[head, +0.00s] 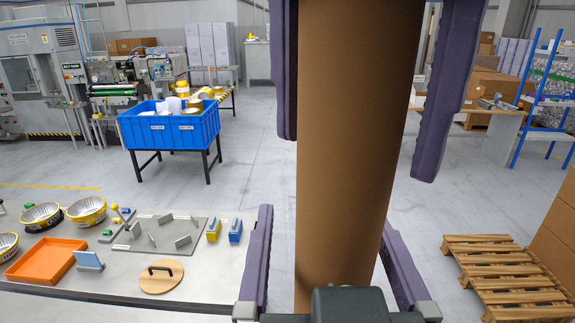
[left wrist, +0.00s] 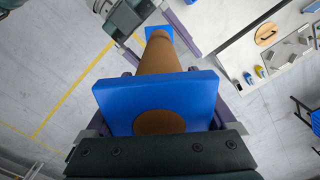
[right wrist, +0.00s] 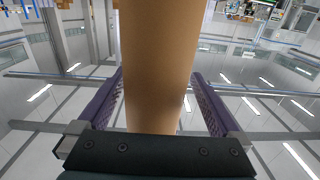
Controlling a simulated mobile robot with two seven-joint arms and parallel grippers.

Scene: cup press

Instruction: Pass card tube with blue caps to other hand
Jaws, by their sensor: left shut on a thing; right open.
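The brown card tube (head: 350,130) stands nearly upright in the middle of the head view, close to me. The left wrist view shows its near blue cap (left wrist: 195,90), a wide square plate, and its far blue cap (left wrist: 154,33). My left gripper (head: 357,157) comes down from above, its fingers along both sides of the tube; it is shut on the tube's near cap end. My right gripper (head: 325,215) points up from below. It is open, with the tube (right wrist: 158,70) between its fingers. Both caps are out of sight in the head view.
A steel table (head: 205,270) at lower left carries bowls, an orange tray (head: 45,260), a round wooden lid (head: 161,277) and small fixtures. A blue bin (head: 170,128) on legs stands behind. A wooden pallet (head: 505,270) lies at right.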

